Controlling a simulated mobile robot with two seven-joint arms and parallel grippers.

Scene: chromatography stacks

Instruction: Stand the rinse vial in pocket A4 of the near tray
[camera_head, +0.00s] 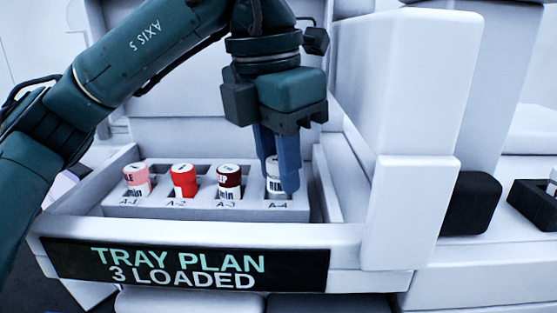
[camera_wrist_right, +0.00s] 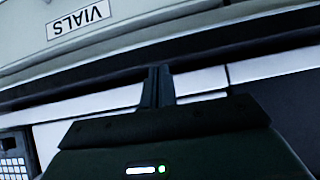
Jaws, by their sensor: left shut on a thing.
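The rinse vial (camera_head: 272,186), white with dark lettering partly covered, stands upright at pocket A4 of the near tray (camera_head: 205,210). My left gripper (camera_head: 279,175) points down and its blue fingers are shut on this vial. The fingers hide part of the vial, and I cannot tell whether its base rests on the pocket floor. In the right wrist view my right gripper (camera_wrist_right: 158,88) shows its two dark fingers together, with nothing between them.
Pockets A1 to A3 hold a pink vial (camera_head: 137,179), a red vial (camera_head: 183,180) and a dark red vial (camera_head: 229,181). A drawer front sign (camera_head: 185,266) reads "TRAY PLAN 3 LOADED". A white block (camera_head: 410,140) stands close right. The right wrist view shows a "VIALS" label (camera_wrist_right: 80,23).

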